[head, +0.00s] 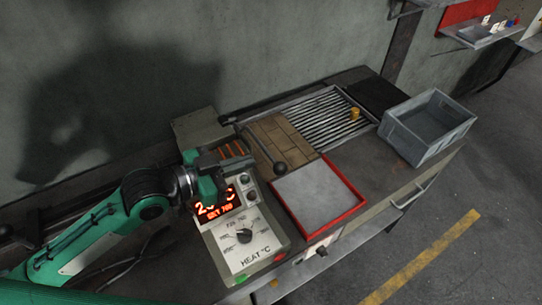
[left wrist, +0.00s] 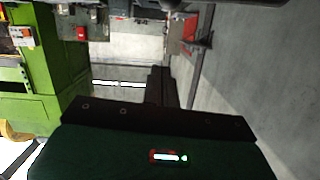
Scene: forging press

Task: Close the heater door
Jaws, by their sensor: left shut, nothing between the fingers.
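The heater (head: 240,240) has a cream control panel marked HEAT °C, with a dial and a lit red display partly hidden by my left gripper. Orange glowing bars (head: 233,149) show behind the panel, so the heater's inside is exposed. A dark bar with a black ball knob (head: 280,167) reaches out beside them. A brown brick-like panel (head: 283,136) lies to the right; I cannot tell whether it is the door's lining. My left gripper (head: 238,162) is above the panel, close to the glowing bars, shut and empty. Its dark fingers (left wrist: 160,87) are together in the left wrist view. My right gripper is out of sight.
A red-rimmed tray (head: 357,206) with a grey plate is right of the heater. A grey crate (head: 412,150) stands at the table's right end. The wall is close behind.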

